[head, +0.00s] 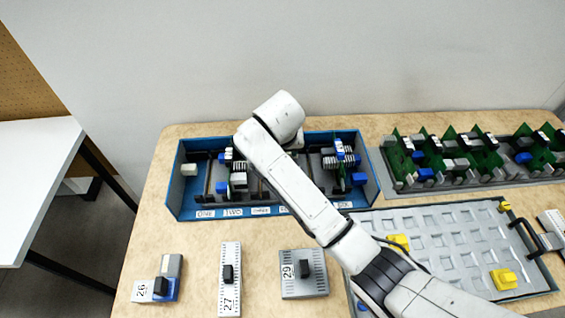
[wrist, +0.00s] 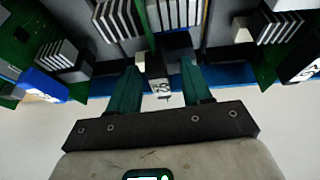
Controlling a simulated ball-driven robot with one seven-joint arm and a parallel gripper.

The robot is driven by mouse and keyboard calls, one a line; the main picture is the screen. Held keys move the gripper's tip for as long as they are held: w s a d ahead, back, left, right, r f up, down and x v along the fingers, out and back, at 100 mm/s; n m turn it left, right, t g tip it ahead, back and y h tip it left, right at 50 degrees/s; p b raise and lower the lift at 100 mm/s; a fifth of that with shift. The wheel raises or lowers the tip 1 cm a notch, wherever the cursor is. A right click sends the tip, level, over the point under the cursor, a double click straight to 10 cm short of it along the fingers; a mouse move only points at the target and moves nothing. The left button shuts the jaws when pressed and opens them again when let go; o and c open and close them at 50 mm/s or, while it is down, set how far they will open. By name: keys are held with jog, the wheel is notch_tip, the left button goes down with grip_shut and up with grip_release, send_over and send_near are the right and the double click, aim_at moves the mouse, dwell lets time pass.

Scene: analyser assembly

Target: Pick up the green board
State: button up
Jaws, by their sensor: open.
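Several upright green boards (head: 403,152) stand in a grey rack at the back right in the head view. Another green edge (head: 342,174) shows among parts in the blue tray (head: 174,192). I cannot tell which board the task names. In the wrist view, green boards show at left (wrist: 22,42) and right (wrist: 268,62). My gripper (wrist: 160,76) is open, its two green fingers apart, with a small black part with a white label (wrist: 160,88) showing between them; contact cannot be told. In the head view my arm hides the gripper, above the blue tray.
A grey pallet (head: 450,231) with yellow blocks (head: 504,279) lies at the front right. Labelled parts 26 (head: 142,290), 27 (head: 230,292) and 29 (head: 303,286) lie along the front. A wall stands behind the table; bare tabletop (head: 195,238) shows before the blue tray.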

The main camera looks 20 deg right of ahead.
jog(key=shift+c, duration=0.3)
grip_shut()
jog(key=shift+r, duration=0.1)
jog(key=shift+r, duration=0.5)
notch_tip(320, 180, up, 6)
jog(key=shift+w+r+b, duration=0.1)
jog(key=shift+b, duration=0.2)
jog(key=s+a+p, duration=0.1)
jog(key=s+a, duration=0.3)
jog(key=s, duration=0.4)
jog(key=s+a+p, duration=0.2)
jog(key=s+a, duration=0.2)
jog(key=s, duration=0.4)
jog(key=shift+s, duration=0.15)
